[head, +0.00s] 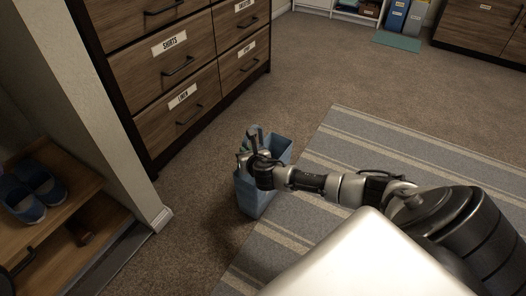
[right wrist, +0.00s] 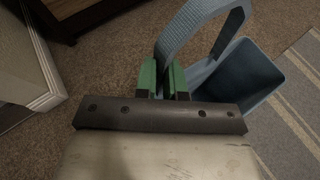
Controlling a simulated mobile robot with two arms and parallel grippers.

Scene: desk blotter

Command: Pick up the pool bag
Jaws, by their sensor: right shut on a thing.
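The blue pool bag (head: 254,196) stands upright on the carpet at the edge of the striped rug in the head view. In the right wrist view the bag's open top (right wrist: 240,75) and its looped handle (right wrist: 190,25) show. My right gripper (head: 254,159) is at the bag's top, and its green-padded fingers (right wrist: 163,78) are shut on the handle. Whether the bag's bottom touches the floor is hard to tell. My left gripper is not in view.
A wooden drawer unit (head: 180,75) with labels stands behind the bag. A shelf with blue shoes (head: 35,190) and a white post (head: 110,110) are at the left. The striped rug (head: 350,155) and carpet beyond are clear.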

